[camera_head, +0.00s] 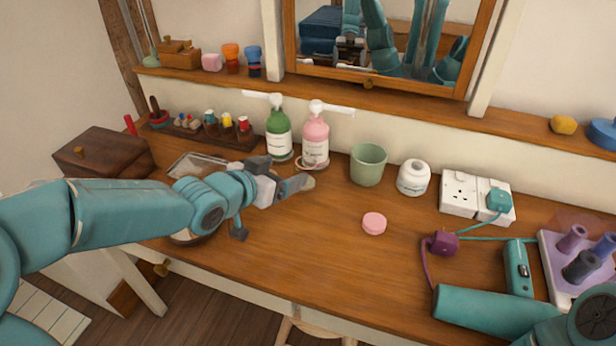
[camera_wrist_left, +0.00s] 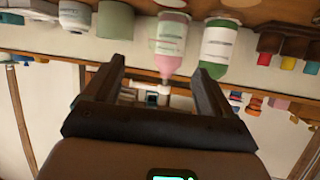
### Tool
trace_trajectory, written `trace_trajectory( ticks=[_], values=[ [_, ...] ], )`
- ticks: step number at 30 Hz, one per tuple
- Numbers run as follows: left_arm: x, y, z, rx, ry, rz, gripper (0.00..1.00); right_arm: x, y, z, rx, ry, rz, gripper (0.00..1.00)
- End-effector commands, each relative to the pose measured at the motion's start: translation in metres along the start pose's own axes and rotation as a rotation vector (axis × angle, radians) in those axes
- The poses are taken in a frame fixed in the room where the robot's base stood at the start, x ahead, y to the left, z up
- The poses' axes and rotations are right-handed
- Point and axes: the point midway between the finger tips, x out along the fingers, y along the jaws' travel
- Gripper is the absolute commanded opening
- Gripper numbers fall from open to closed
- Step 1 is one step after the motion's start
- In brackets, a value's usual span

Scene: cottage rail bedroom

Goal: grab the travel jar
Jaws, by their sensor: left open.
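I cannot tell for certain which item is the travel jar. A small round pink pot (camera_head: 374,223) lies flat on the open middle of the wooden desk, and a squat white jar (camera_head: 413,178) stands behind it, right of the green cup (camera_head: 368,164). The white jar also shows in the left wrist view (camera_wrist_left: 74,15), upside down. My left gripper (camera_head: 286,176) is open and empty, over the desk in front of the pump bottles and left of the pink pot. Its two fingers (camera_wrist_left: 152,82) show apart in the wrist view. My right gripper is out of view.
A green pump bottle (camera_head: 278,135) and a pink pump bottle (camera_head: 315,142) stand just behind my left gripper. A wooden box (camera_head: 105,155) is at left. White sockets (camera_head: 460,193), a purple plug (camera_head: 441,243) and a teal hair dryer (camera_head: 480,308) crowd the right. The desk's front middle is clear.

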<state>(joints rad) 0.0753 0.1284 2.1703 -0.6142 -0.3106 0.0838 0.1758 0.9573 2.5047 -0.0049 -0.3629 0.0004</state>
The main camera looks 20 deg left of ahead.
Motion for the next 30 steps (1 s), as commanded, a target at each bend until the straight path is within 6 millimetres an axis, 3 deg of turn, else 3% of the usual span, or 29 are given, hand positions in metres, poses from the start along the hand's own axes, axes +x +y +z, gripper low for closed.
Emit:
trace_trajectory(
  ticks=[6,13,21,30],
  values=[
    [0.045,0.001,0.001,0.0,-0.001,0.001,0.85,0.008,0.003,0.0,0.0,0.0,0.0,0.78],
    [0.065,0.001,0.0,0.001,-0.001,0.001,0.85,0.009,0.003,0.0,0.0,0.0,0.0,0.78],
    [0.107,-0.002,0.0,0.0,-0.001,0.002,0.85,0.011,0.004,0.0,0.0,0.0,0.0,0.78],
    [0.113,-0.002,-0.001,0.0,0.0,0.001,0.85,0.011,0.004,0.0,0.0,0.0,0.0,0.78]
  ],
)
